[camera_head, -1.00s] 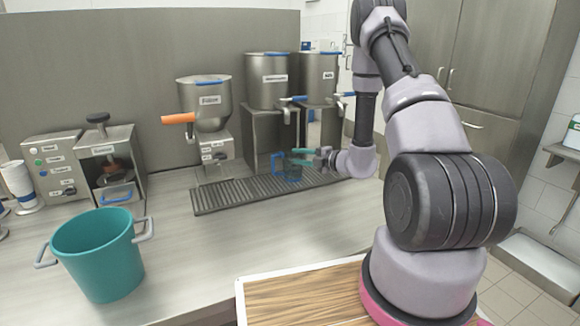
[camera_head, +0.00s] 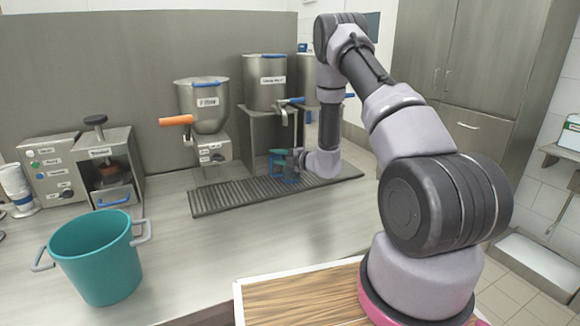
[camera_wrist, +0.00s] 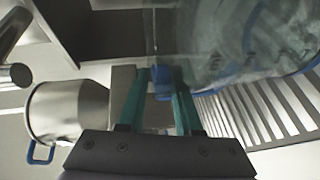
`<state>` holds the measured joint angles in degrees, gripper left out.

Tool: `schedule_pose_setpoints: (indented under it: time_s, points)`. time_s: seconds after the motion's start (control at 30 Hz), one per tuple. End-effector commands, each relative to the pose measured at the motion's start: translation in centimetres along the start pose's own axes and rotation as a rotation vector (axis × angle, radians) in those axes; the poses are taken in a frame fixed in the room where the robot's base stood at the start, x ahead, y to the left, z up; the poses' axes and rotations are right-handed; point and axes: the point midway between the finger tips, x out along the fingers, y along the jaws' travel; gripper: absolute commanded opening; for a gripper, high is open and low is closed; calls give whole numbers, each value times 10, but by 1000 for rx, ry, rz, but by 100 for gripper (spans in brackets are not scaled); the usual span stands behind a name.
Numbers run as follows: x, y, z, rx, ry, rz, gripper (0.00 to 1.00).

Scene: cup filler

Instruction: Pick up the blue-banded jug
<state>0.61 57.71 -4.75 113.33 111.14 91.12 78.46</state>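The blue-banded jug (camera_head: 283,172) is clear, with blue edging, and stands on the ribbed drip tray (camera_head: 232,195) below the steel hoppers. In the wrist view the see-through jug (camera_wrist: 228,45) fills the upper right, its blue band curving along it. My gripper (camera_head: 294,158) is at the jug's right side. In the wrist view its two teal fingers (camera_wrist: 161,78) are apart, one on either side of a blue part of the jug, apparently its handle. I see no clear grip on it. The jug's far side is hidden in the wrist view.
A teal bucket (camera_head: 95,262) stands at the front left of the counter. Steel hoppers with taps (camera_head: 203,105) (camera_head: 266,85) rise behind the tray. A sealing machine (camera_head: 108,170) and a button panel (camera_head: 52,172) stand at the left. The counter in front of the tray is clear.

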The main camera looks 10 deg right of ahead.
Motion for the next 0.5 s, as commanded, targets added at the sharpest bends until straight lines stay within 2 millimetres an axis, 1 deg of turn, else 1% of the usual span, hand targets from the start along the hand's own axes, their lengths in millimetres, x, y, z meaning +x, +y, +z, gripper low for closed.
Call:
schedule_pose_setpoints:
  time_s: [0.2, 0.3, 0.5]
  points:
    - [1, 0, 0, 0, 0, 0, 33]
    - [1, 0, 0, 0, 0, 0, 0]
    - [1, 0, 0, 0, 0, 0, 0]
